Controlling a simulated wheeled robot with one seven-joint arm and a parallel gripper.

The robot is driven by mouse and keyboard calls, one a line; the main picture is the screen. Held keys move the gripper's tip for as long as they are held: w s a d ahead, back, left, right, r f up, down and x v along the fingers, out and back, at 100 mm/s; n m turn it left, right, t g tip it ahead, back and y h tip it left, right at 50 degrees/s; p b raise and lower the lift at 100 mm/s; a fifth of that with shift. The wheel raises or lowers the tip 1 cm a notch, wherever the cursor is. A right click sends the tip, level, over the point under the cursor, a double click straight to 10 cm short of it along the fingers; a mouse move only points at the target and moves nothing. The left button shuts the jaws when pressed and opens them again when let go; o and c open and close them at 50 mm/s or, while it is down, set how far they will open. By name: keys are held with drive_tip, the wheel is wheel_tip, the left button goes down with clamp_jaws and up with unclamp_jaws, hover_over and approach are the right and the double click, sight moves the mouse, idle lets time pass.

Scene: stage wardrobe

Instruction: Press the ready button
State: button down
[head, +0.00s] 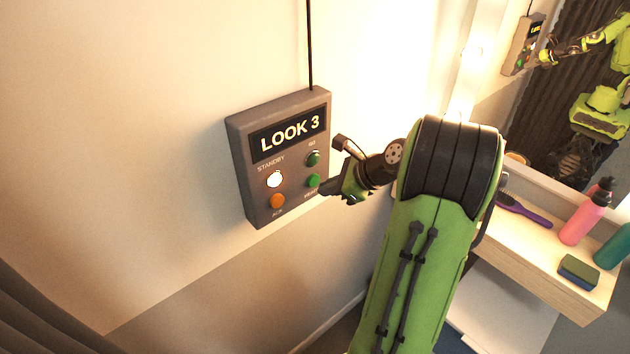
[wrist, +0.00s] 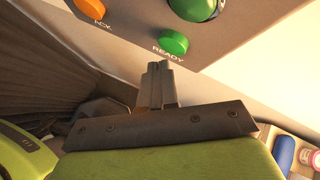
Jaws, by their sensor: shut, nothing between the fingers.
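The ready button is a green round button (wrist: 173,43) with the label READY beside it in the wrist view. It also shows at the lower right of the panel in the head view (head: 313,181). It sits on a grey wall box (head: 240,170) whose display reads LOOK 3. My gripper (wrist: 159,68) is shut and empty, its fingertips just below the ready button in the wrist view. In the head view my gripper (head: 326,188) is at the box's right edge, close to the button. I cannot tell whether the fingertips touch it.
Another green button (head: 313,159) is above the ready button; a lit white button (head: 275,180) and an orange ACK button (head: 277,201) are to its left. A shelf (head: 530,262) with a purple brush (head: 524,210) and pink bottle (head: 585,220) stands right, before a mirror.

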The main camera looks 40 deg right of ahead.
drive_tip(key=shift+w+p, duration=0.4)
drive_tip(key=shift+p, duration=0.05)
drive_tip(key=shift+w+r+p, duration=0.1)
drive_tip(key=shift+w+p, duration=0.3)
drive_tip(key=shift+w, duration=0.05)
idle(0.4)
drive_tip(key=shift+s, duration=0.9)
drive_tip(key=shift+s, duration=0.1)
drive_tip(key=s, duration=0.4)
drive_tip(key=shift+s+p, duration=0.35)
drive_tip(key=shift+s, duration=0.05)
idle(0.5)
